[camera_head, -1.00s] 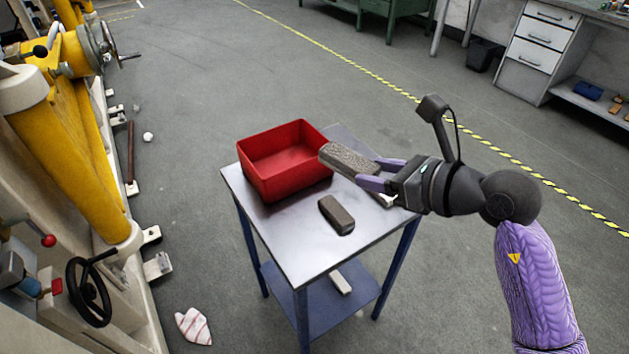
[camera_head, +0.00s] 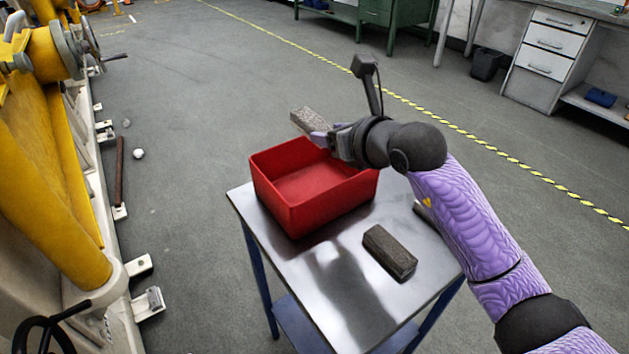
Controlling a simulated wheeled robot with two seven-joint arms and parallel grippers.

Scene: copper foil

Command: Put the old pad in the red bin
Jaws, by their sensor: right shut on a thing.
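The red bin (camera_head: 315,217) stands on the far part of a small metal-topped table and its visible floor is bare. My right gripper (camera_head: 322,136) is shut on a grey, rough-faced pad (camera_head: 308,120). It holds the pad tilted, above the far side of the bin in the picture. The fingers cover the near end of the pad. A second, darker pad (camera_head: 389,252) lies flat on the table in front of the bin, to the right. My left gripper is not in view.
The table (camera_head: 288,270) has bare metal at its front and left. Part of a thing at its right edge is hidden by my right arm. A yellow machine (camera_head: 65,190) stands at the left.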

